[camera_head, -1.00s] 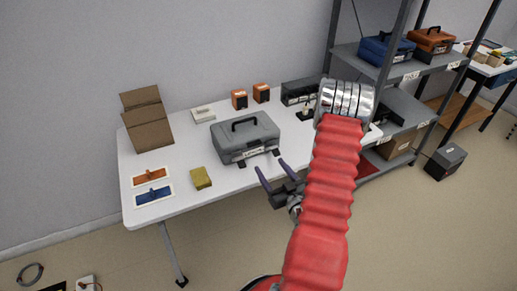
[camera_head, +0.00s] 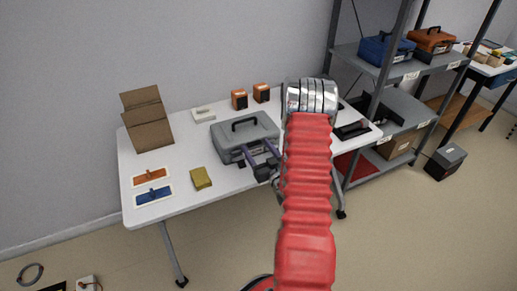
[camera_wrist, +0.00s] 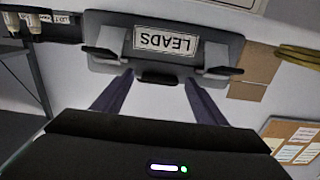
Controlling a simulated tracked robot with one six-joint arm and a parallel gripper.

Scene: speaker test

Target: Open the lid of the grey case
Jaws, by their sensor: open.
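The grey case (camera_head: 243,136) stands upright on the white table (camera_head: 190,122), with its lid closed and a black handle on top. In the wrist view, its front face (camera_wrist: 213,53) appears upside down, with a "LEADS" label, two latches and a dark tab between them. My gripper (camera_head: 257,152) is at the front of the case, its two purple fingers apart and pointing at the front face. In the wrist view, the fingers of my gripper (camera_wrist: 159,78) lie on either side of the dark tab. I cannot tell whether they touch the case.
A cardboard box (camera_head: 147,121) and two orange boxes (camera_head: 239,98) stand farther back. Orange (camera_head: 151,177) and blue (camera_head: 153,194) pieces lie at the table's left. A shelf (camera_head: 405,75) stands right.

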